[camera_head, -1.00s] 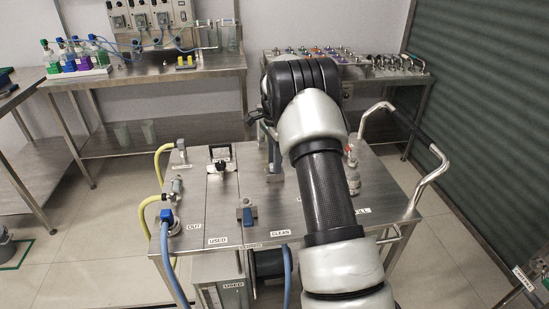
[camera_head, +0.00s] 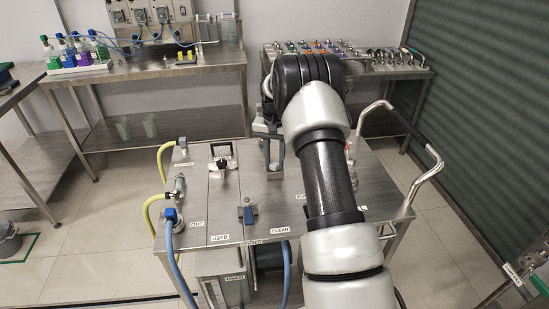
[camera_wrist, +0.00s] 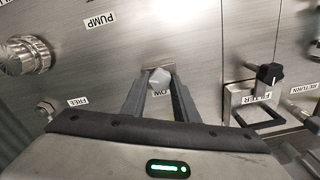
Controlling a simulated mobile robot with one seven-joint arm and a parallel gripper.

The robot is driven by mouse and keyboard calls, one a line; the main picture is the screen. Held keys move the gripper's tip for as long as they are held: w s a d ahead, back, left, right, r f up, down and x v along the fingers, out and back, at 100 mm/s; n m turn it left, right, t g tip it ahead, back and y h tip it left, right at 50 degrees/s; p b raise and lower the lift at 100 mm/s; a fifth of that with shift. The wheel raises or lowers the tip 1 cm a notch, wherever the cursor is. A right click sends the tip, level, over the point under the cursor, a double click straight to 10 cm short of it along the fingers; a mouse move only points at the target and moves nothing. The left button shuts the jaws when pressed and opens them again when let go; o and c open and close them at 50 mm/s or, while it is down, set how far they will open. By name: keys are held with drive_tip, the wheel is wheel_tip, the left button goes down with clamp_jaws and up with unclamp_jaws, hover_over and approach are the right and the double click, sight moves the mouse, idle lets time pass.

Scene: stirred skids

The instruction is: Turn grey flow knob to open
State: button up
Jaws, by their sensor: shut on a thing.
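The grey flow knob (camera_wrist: 160,78) shows in the wrist view between the tips of my gripper (camera_wrist: 159,86), on the steel panel top. Its label is partly covered by a finger, with only "OW" readable. My gripper is shut on the knob, with one finger on each side. Which way the knob points is hard to tell. In the head view my gripper (camera_head: 274,152) reaches down to the cart top (camera_head: 228,205); the knob is not clearly visible there.
A black-handled filter fitting (camera_wrist: 262,112) stands right of my gripper in the wrist view. A metal pump knob (camera_wrist: 27,55) and a smaller fitting (camera_wrist: 45,108) lie left.

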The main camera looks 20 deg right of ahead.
drive_tip(key=n, duration=0.4)
drive_tip(key=shift+n+p, duration=0.3)
drive_tip(key=shift+p, duration=0.05)
drive_tip(key=shift+n, duration=1.9)
drive_tip(key=o, duration=1.1)
drive_tip(key=shift+r, duration=0.1)
wheel_tip(320, 180, up, 17)
drive_tip(key=shift+r+p, duration=0.15)
drive_tip(key=shift+p, duration=0.95)
